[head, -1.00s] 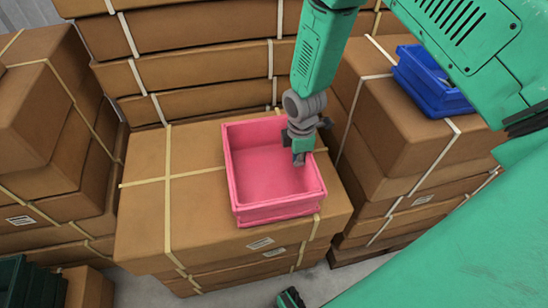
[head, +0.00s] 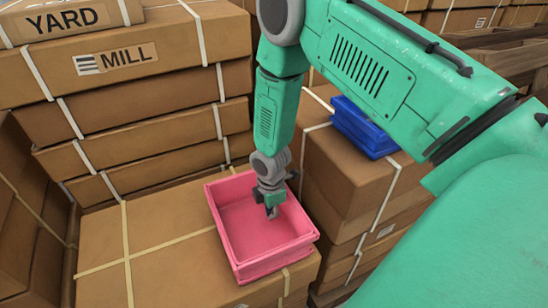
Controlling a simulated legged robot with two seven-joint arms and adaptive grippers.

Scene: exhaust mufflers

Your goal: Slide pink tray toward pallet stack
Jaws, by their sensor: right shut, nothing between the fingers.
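The pink tray (head: 236,222) is empty and sits upright on top of a strapped brown carton (head: 165,245). Its front right corner is close to the carton's right edge. My right gripper (head: 271,212) reaches down into the tray, fingers shut and empty, near the back right wall. I cannot tell whether the fingertips touch the tray. A tall stack of strapped cartons (head: 150,130) stands directly behind the tray's carton. Another carton stack (head: 345,185) stands to the right. My left gripper is out of view.
A blue tray (head: 362,128) sits on the right stack, partly behind my right arm. The stack behind carries boxes marked YARD and MILL. More cartons (head: 30,225) stand at the left. The carton top left of the pink tray is clear.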

